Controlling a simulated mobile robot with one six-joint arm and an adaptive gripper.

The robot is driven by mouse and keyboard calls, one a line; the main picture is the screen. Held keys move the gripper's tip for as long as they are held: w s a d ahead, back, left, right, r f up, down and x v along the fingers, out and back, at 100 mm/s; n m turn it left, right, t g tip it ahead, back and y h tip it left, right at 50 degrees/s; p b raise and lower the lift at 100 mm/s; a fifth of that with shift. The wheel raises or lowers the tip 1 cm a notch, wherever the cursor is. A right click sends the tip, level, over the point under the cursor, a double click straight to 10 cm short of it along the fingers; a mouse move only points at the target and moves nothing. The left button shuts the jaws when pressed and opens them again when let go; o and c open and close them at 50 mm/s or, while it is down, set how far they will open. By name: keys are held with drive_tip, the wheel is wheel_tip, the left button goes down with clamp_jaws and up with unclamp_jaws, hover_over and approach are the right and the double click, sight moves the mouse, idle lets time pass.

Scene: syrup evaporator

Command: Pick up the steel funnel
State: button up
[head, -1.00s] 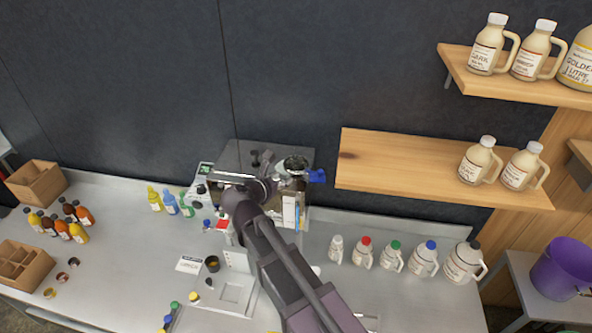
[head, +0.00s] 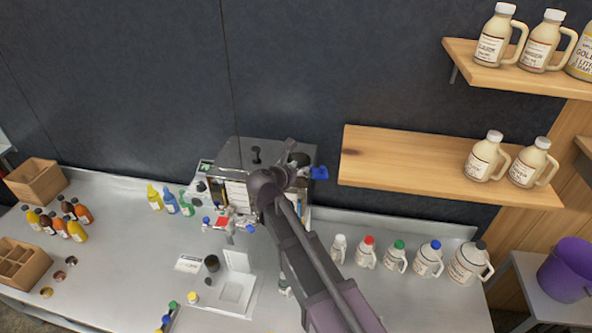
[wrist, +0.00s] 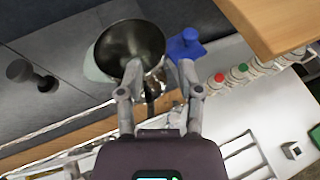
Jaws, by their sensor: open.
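The steel funnel (wrist: 130,42) shows in the wrist view as a round, dark-looking bowl with a shiny side, just beyond my fingers. In the head view the funnel (head: 300,158) is mostly hidden behind my wrist, on top of the steel evaporator box (head: 232,152). My gripper (wrist: 160,72) is open, its two fingers spread apart. The left finger overlaps the funnel's lower edge in the wrist view, and part of the shiny side shows between the fingers. I cannot tell whether they touch it. My gripper (head: 287,177) is over the box's right side in the head view.
A blue object (wrist: 185,45) stands close to the right finger. A dark knob (wrist: 32,75) is on the box top to the left. A wooden shelf (head: 400,165) with jugs juts out at the right. Several capped jugs (head: 397,257) line the bench below it.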

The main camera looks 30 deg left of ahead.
sight(307, 165)
idle(0.3)
drive_tip(key=shift+b+x, duration=1)
drive_tip(key=shift+x, duration=1.65)
drive_tip(key=shift+d, duration=0.1)
clamp_jaws()
